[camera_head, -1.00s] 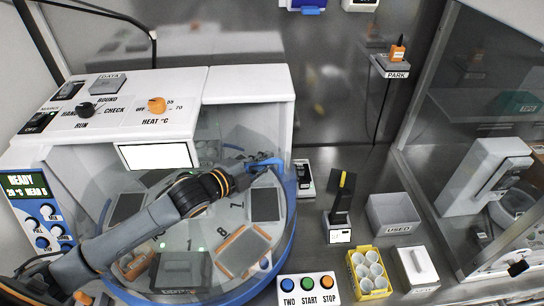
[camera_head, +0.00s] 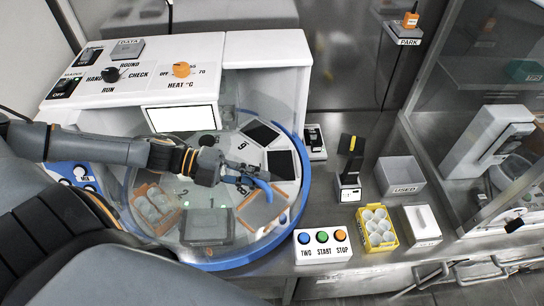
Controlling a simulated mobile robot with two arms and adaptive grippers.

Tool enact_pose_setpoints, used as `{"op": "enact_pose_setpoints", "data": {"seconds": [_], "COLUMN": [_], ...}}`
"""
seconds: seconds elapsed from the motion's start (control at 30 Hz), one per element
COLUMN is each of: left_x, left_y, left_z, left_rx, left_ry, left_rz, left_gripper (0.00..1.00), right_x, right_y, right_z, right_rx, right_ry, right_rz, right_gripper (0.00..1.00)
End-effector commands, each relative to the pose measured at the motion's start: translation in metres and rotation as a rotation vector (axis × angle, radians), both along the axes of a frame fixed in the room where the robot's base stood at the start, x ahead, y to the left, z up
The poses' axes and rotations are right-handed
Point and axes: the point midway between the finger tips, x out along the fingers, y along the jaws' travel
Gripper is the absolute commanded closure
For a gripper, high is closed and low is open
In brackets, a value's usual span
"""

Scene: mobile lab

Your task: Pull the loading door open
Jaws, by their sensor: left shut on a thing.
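The loading machine has a white top (camera_head: 260,48) and a round carousel with a blue rim (camera_head: 302,178), which carries dark plates and clear-lidded trays. My left arm reaches in from the left across the carousel. My left gripper (camera_head: 243,176) is shut on a blue handle (camera_head: 262,187), above the carousel's right half. The handle appears to belong to the clear loading door; the door's edges are hard to make out, so I cannot tell how far it stands open. My right gripper is not in view.
Right of the machine are a button box (camera_head: 323,247), a dark upright device (camera_head: 349,180), a yellow rack of cups (camera_head: 377,230), a grey USED bin (camera_head: 400,177) and a white lidded box (camera_head: 422,225). A glass-fronted cabinet stands at the far right. Metal handles show along the bottom right.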

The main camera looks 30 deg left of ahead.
Motion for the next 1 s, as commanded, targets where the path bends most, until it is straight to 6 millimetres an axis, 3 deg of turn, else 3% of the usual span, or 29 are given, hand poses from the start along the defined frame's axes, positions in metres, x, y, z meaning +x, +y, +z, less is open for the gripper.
{"op": "enact_pose_setpoints", "data": {"seconds": [0.2,0.5,1.0], "left_x": [-0.039,-0.078,-0.101], "left_y": [0.017,0.041,0.062], "left_z": [-0.003,-0.003,-0.002], "left_rx": [0.006,0.005,0.002], "left_ry": [0.003,0.0,0.0], "left_rz": [-0.202,-0.43,-0.586], "left_gripper": [1.0,1.0,1.0], "right_x": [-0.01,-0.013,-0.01], "right_y": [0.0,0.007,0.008], "right_z": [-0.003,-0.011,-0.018], "right_rx": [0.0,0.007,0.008], "right_ry": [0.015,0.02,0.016], "right_rz": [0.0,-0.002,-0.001], "right_gripper": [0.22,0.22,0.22]}}
